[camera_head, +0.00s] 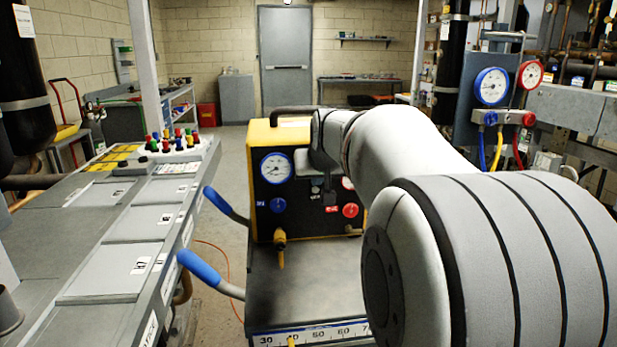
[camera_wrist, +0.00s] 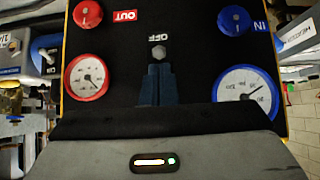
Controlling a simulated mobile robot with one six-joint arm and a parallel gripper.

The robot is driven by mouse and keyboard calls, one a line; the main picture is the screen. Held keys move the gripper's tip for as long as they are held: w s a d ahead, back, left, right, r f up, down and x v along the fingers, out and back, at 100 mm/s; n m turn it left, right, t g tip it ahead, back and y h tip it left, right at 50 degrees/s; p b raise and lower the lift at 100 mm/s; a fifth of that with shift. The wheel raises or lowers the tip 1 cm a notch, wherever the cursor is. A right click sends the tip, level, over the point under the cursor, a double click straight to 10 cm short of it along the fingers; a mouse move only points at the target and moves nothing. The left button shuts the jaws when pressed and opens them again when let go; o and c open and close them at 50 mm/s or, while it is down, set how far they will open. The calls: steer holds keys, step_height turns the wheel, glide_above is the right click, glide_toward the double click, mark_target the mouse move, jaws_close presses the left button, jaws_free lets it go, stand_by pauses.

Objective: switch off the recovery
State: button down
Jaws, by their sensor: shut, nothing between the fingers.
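The recovery unit (camera_head: 262,140), a yellow and black box, stands on a grey cart. The wrist view shows its black panel (camera_wrist: 120,50) upside down. A small grey switch (camera_wrist: 158,52) is at the middle of that panel, beside the word OFF. My gripper (camera_wrist: 158,72) is shut and empty, its dark fingertips right at the switch; I cannot tell whether they touch it. In the head view my gripper (camera_head: 329,197) is in front of the panel, and my arm hides much of the unit's right side. The switch is not discernible there.
A red OUT knob (camera_wrist: 88,14), a blue IN knob (camera_wrist: 234,20), a red gauge (camera_wrist: 87,77) and a blue gauge (camera_wrist: 247,90) surround the switch. Blue cart handles (camera_head: 200,268) stick out left. A grey bench (camera_head: 110,250) runs along the left; hoses and gauges (camera_head: 491,86) hang right.

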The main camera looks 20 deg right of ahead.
steer(key=shift+f, duration=0.1)
steer(key=shift+s+t+b, duration=0.15)
steer(key=shift+t+b, duration=0.15)
steer(key=shift+b, duration=0.6)
steer(key=shift+s+a+f+t+h+b, duration=0.15)
steer(key=shift+t+b, duration=0.2)
steer(key=shift+b, duration=0.75)
steer(key=shift+s+d+f+t+h+b, duration=0.15)
steer(key=shift+t+b, duration=0.25)
steer(key=shift+b, duration=0.65)
steer(key=shift+s+a+f+t+h+b, duration=0.1)
steer(key=shift+a+f+t+b, duration=0.2)
steer(key=shift+b, duration=0.8)
steer(key=shift+s+d+f+t+b, duration=0.1)
steer(key=shift+t+b, duration=0.35)
steer(key=shift+b, duration=0.55)
steer(key=shift+f+b, duration=0.1)
steer(key=shift+b, duration=0.4)
steer(key=shift+s+f+t+b, duration=0.2)
steer(key=shift+t+b, duration=0.1)
steer(key=shift+b, duration=0.6)
steer(key=shift+r, duration=0.15)
